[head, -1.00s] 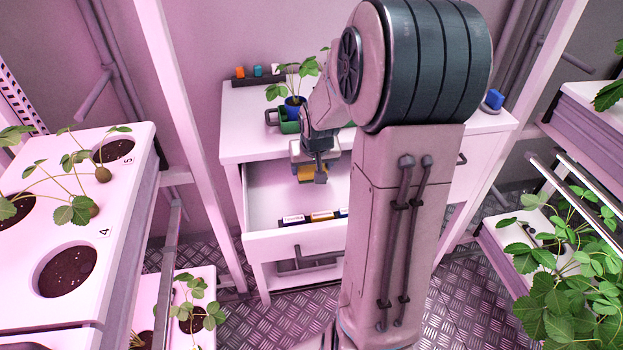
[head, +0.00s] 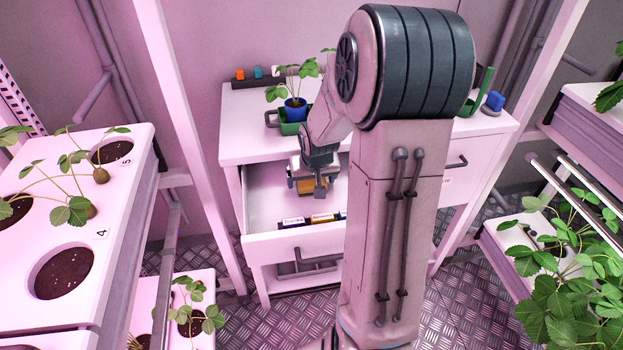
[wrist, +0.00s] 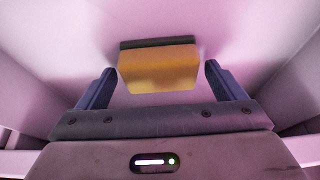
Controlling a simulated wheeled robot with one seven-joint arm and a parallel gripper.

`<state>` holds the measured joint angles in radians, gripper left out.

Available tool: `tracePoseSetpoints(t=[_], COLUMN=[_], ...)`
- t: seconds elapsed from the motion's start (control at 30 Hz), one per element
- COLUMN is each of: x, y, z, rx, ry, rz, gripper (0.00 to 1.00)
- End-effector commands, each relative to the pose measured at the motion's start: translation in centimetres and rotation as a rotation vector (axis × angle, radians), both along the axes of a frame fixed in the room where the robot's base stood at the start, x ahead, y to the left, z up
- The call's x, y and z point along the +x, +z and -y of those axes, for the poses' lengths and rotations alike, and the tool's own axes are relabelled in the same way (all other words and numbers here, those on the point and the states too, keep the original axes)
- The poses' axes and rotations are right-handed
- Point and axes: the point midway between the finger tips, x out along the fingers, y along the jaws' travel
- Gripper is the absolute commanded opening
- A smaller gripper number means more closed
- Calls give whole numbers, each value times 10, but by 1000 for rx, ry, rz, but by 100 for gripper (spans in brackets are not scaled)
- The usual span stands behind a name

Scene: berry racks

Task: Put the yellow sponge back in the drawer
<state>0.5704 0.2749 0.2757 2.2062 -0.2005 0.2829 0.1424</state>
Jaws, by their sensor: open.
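The yellow sponge (head: 306,187), with a dark layer along its far side, is inside the open drawer (head: 262,205) of the white cabinet. In the wrist view the sponge (wrist: 160,72) sits between the fingers of my gripper (wrist: 160,80), with a small gap on each side. My gripper (head: 307,180) is open and reaches down into the drawer. It partly hides the sponge in the head view. I cannot tell for sure whether the sponge touches the drawer floor.
Several small labelled items (head: 322,218) lie along the drawer's front. Plant racks flank both sides. My arm hides part of the cabinet.

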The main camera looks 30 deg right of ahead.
Motion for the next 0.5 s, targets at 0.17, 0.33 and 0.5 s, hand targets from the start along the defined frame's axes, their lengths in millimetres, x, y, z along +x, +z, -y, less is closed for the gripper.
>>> tracePoseSetpoints(t=[0.17, 0.33, 0.5], x=[-7, -20, -32], y=[22, 55, 83], z=[-1, -4, -8], rx=[-3, -3, -3], ry=[-2, -3, -1], rz=[3, 4, 3], gripper=[89, 89, 89])
